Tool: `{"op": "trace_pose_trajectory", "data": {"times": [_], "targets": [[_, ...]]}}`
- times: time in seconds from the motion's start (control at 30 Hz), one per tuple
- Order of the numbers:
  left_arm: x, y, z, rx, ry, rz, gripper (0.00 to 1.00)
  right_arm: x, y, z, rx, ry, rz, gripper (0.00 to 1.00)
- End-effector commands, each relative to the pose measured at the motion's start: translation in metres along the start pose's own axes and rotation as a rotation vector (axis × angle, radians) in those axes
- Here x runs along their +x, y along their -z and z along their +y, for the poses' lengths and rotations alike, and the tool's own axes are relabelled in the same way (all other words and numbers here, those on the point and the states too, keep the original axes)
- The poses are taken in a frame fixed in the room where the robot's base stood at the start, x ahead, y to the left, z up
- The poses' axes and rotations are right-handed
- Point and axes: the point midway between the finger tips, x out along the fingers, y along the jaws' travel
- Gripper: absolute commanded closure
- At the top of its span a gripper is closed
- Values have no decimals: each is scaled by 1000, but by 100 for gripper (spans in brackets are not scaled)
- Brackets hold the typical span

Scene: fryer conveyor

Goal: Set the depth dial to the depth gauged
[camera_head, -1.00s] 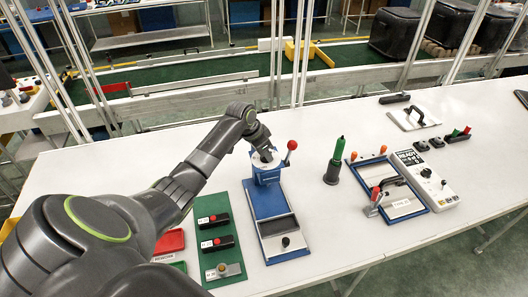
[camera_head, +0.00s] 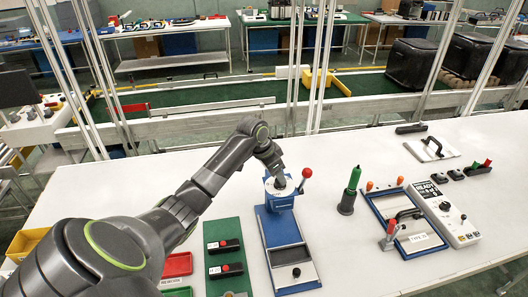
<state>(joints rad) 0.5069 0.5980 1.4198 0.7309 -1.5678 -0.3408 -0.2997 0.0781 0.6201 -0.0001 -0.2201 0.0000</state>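A blue fixture (camera_head: 275,226) stands in the middle of the white table, with a round white top (camera_head: 284,190) and a red-balled lever (camera_head: 306,173) on its right. My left gripper (camera_head: 279,182) points down onto this white top; its fingers are too small and hidden to tell open from shut. A white box marked READY (camera_head: 459,229) stands at the right with dark knobs on its face. I cannot tell from the markings which part is the depth dial. My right gripper is not in view.
A green board (camera_head: 214,283) with red-buttoned black blocks lies left of the fixture. A green-handled tool (camera_head: 354,180) stands upright to the right. A blue-framed plate with a handle (camera_head: 424,239) lies beside the READY box.

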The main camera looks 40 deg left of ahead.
Motion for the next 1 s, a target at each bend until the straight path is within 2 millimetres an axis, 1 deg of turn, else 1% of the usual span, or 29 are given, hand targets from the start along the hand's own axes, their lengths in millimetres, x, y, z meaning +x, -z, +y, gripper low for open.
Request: {"op": "trace_pose_trajectory", "data": {"times": [0.03, 0.3, 0.4, 0.5, 0.6, 0.7, 1.0], "targets": [[-10, 0, -2, 4, 7, 4, 46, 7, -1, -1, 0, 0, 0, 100], [-76, 0, -2, 5, 9, 2, 46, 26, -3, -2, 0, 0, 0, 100], [-98, 0, -2, 3, 7, 2, 46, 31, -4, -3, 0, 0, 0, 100], [-115, 0, -2, 2, 7, 2, 46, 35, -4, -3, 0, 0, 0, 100], [-127, 1, -1, 2, 5, 1, 46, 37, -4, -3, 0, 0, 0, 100], [-134, 1, 0, 1, 3, 1, 46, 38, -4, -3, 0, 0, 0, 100], [-137, 1, 0, 1, 1, 0, 46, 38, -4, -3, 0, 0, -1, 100]]}}
